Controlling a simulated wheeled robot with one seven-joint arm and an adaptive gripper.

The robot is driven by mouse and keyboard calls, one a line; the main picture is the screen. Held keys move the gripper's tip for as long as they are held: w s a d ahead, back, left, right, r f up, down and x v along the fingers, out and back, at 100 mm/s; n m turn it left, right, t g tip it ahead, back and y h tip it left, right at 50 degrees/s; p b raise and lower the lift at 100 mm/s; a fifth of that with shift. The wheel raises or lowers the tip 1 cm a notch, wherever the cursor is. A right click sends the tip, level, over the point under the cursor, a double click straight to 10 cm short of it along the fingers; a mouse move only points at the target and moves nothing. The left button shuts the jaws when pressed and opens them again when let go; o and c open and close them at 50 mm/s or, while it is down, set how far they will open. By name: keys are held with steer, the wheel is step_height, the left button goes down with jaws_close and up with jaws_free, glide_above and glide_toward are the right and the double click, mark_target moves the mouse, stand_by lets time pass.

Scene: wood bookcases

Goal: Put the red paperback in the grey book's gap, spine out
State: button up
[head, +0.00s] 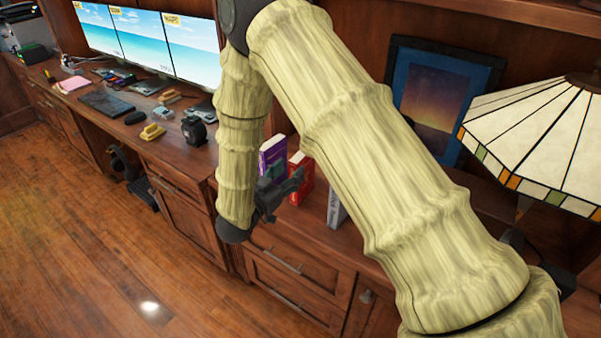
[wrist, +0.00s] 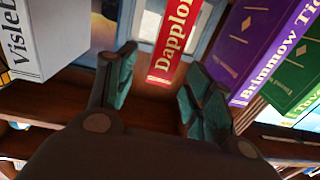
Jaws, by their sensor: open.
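The red paperback (head: 300,178) stands upright on the desk ledge, its spine facing me. In the wrist view its red spine (wrist: 172,45), lettered "Dapplo…", shows between my fingertips. The grey book (head: 335,210) stands to its right, partly hidden by my arm. My gripper (head: 284,190) is open and empty in front of the red paperback. In the wrist view its dark green fingers (wrist: 157,75) lie either side of the spine; contact cannot be told.
A purple book (head: 272,158) stands left of the red one; it also shows in the wrist view (wrist: 270,45) with a green book (wrist: 298,78) beside it. A framed picture (head: 435,100) leans behind, and a stained-glass lamp (head: 540,140) stands at the right. The floor (head: 100,250) is clear.

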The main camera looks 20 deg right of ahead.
mark_target(293, 169)
steer(key=x, duration=0.3)
steer(key=shift+w+d+f, duration=0.1)
steer(key=shift+w+f, duration=0.05)
steer(key=shift+f, duration=0.05)
steer(key=shift+w+d+r+p, duration=0.2)
steer(key=shift+d+r+p, duration=0.1)
steer(key=shift+p, duration=0.2)
steer(key=x, duration=0.2)
steer(key=p+x, duration=0.1)
steer(key=x, duration=0.1)
steer(key=shift+w+f, duration=0.15)
steer(key=shift+f, duration=0.05)
steer(key=shift+c, duration=0.2)
jaws_close()
